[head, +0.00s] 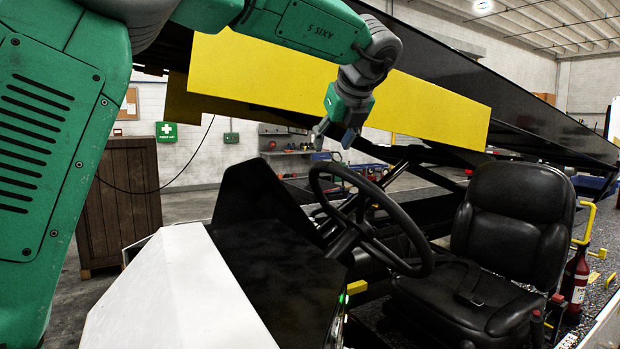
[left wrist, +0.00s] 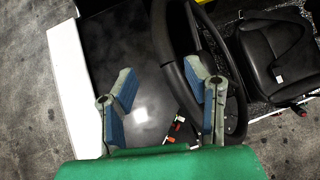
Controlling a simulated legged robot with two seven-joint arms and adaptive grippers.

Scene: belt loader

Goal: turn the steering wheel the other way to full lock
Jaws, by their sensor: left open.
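The black steering wheel (head: 412,262) stands tilted on its column between the dark console and the seat. My left gripper (head: 334,138) is above the wheel's upper rim in the head view, fingers pointing down, open and empty. In the left wrist view the wheel's rim (left wrist: 160,32) passes behind the open fingers of the left gripper (left wrist: 163,92), nearer the right finger. The rim appears apart from the fingers, though the wrist view alone does not settle the gap. Part of the rim is hidden behind the right finger. My right gripper is in neither view.
The black seat (head: 512,225) stands right of the wheel. The dark console (head: 265,215) with a white panel (head: 180,295) lies left of it. The yellow-sided conveyor boom (head: 430,105) slopes behind the gripper. A red extinguisher (head: 575,280) stands beside the seat.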

